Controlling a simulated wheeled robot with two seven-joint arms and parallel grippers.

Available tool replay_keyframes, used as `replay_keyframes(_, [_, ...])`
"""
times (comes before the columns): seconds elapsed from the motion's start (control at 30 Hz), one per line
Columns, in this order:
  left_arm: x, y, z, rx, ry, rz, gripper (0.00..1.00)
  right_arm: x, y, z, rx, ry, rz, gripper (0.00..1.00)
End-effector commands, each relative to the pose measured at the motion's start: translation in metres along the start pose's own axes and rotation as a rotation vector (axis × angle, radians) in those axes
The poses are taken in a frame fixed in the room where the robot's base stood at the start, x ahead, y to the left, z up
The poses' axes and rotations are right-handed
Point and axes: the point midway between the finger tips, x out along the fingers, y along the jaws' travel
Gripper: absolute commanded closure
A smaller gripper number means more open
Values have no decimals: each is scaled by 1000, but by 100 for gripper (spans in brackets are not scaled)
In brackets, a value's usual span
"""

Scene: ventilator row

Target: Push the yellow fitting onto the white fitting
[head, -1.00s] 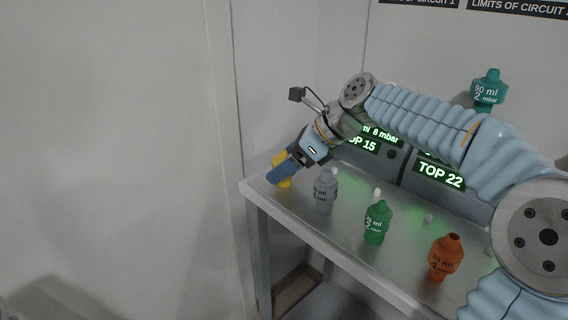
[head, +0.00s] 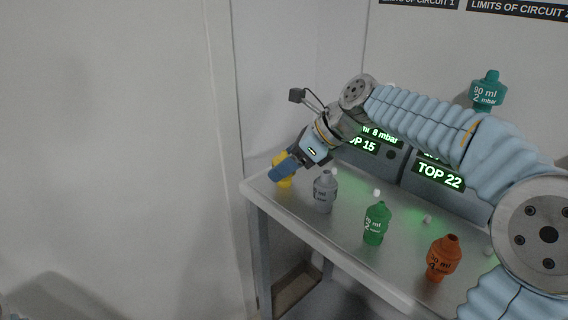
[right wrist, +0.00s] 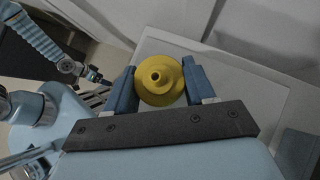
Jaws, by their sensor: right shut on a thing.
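The yellow fitting (head: 287,183) is at the far left end of the bench, partly hidden by my right gripper (head: 284,170) in the head view. In the right wrist view my right gripper (right wrist: 160,84) has its two blue fingers on either side of the yellow fitting (right wrist: 158,88), shut on it; its round end with a central hole faces the camera. A pale grey-white fitting (head: 324,194) stands upright on the bench, right of the gripper. Small white knobs, one here (head: 334,171), sit behind the row; I cannot tell which is the white fitting.
A green fitting (head: 376,224) and an orange fitting (head: 444,256) stand farther right on the metal bench (head: 262,188). A teal fitting (head: 488,90) is higher up at the back. Ventilators with lit displays (head: 438,176) stand behind, partly covered by my right arm. Left of the bench is clear.

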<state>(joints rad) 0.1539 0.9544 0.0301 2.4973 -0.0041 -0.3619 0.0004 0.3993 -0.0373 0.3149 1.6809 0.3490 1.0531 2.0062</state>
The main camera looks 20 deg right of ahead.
Motion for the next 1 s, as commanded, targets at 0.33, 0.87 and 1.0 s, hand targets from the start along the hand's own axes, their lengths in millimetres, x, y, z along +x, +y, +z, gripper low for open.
replay_keyframes(0.33, [-12,5,0,0,0,0,8,-9,0,9,0,0,0,100])
replay_keyframes(0.87, [-14,6,0,0,0,0,8,-22,0,21,1,0,0,100])
replay_keyframes(1.0, [-14,6,0,0,0,0,8,-22,0,21,0,0,0,100])
